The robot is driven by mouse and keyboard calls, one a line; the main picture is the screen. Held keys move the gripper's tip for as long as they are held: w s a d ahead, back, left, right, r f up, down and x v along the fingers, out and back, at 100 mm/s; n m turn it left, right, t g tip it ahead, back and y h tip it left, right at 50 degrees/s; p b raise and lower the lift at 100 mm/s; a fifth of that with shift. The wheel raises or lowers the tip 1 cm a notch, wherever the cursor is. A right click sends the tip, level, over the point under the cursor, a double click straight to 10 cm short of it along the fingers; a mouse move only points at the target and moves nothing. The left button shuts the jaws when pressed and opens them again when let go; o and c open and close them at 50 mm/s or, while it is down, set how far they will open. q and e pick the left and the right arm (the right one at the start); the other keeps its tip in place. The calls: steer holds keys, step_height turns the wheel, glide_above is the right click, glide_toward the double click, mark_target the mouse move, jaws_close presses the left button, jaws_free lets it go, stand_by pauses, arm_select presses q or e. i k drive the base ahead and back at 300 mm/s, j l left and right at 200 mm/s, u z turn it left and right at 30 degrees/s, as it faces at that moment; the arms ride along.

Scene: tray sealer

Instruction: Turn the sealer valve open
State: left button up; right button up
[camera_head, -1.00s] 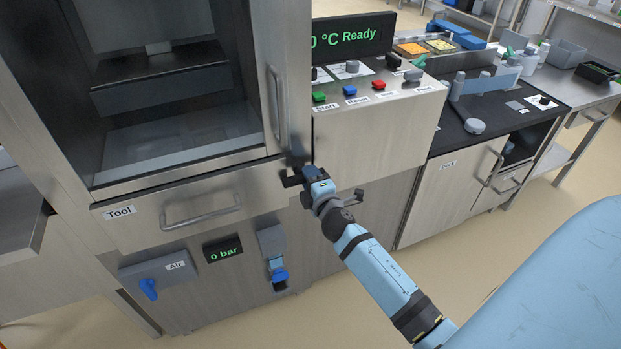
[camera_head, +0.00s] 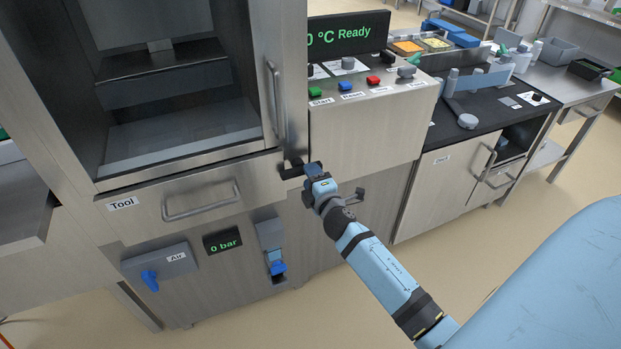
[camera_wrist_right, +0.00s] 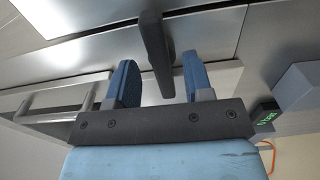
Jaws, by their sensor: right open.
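The air valve is a grey box labelled Air (camera_head: 174,264) low on the sealer's front at the left, with a blue handle (camera_head: 150,281) pointing downward. A display beside it (camera_head: 223,242) reads 0 bar. My right gripper (camera_head: 291,169) is at the lower right corner of the sealer's door frame, well up and right of the valve. In the right wrist view its two blue fingers (camera_wrist_right: 160,82) are apart, with a dark upright bar (camera_wrist_right: 154,45) showing between them. I cannot tell if they touch it. My left gripper is not in view.
The sealer's Tool drawer (camera_head: 151,222) has a protruding handle (camera_head: 201,205) between my right gripper and the valve. A grey box with a blue part (camera_head: 277,267) is right of the display. A button panel (camera_head: 365,120) is above my right arm. Floor in front is clear.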

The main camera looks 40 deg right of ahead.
mark_target(149, 278)
steer(key=k+j, duration=0.25)
steer(key=k, duration=0.15)
steer(key=k+j, duration=0.25)
steer(key=k, duration=0.2)
